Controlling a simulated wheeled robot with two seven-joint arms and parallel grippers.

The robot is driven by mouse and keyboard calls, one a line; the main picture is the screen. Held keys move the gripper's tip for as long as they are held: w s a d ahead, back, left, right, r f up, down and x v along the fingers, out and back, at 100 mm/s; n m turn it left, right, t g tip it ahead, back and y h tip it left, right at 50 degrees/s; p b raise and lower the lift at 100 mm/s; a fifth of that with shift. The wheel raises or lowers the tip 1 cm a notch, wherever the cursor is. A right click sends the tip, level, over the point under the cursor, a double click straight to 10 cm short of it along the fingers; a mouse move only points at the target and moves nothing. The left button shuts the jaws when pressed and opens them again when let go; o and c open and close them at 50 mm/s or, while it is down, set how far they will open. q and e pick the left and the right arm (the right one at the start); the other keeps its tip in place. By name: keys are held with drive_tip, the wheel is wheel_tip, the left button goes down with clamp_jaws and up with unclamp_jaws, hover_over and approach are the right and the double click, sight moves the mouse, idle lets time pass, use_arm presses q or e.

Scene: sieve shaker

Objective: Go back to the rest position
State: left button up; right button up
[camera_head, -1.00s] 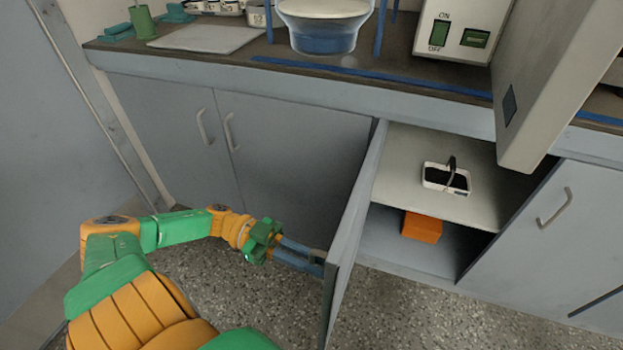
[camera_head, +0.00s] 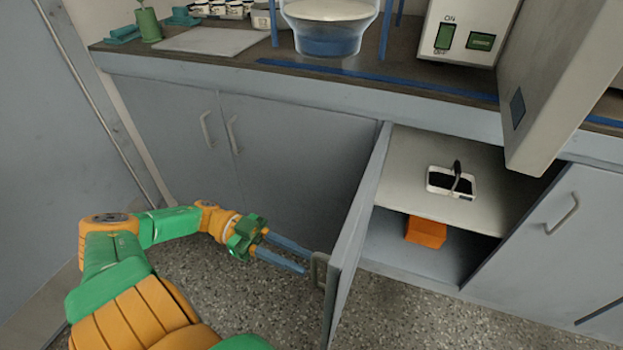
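My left gripper (camera_head: 306,262) has blue fingers set apart with a gap between them and nothing held. Its tips are just left of the handle (camera_head: 319,270) on the open cabinet door (camera_head: 355,230), apart from it. My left arm (camera_head: 170,226) reaches in from the lower left, green and orange. My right gripper is not in view.
The open cabinet holds a small white tray (camera_head: 438,188) with dark content on its shelf (camera_head: 405,165) and an orange box (camera_head: 427,231) below. Closed cabinets flank it. A counter (camera_head: 200,67) carries the sieve shaker (camera_head: 330,35). Speckled floor (camera_head: 260,305) lies clear beneath the gripper.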

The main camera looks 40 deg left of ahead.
use_arm(q)
drive_tip(key=v, duration=0.3)
drive_tip(key=shift+a+b, duration=0.25)
drive_tip(key=shift+b, duration=0.05)
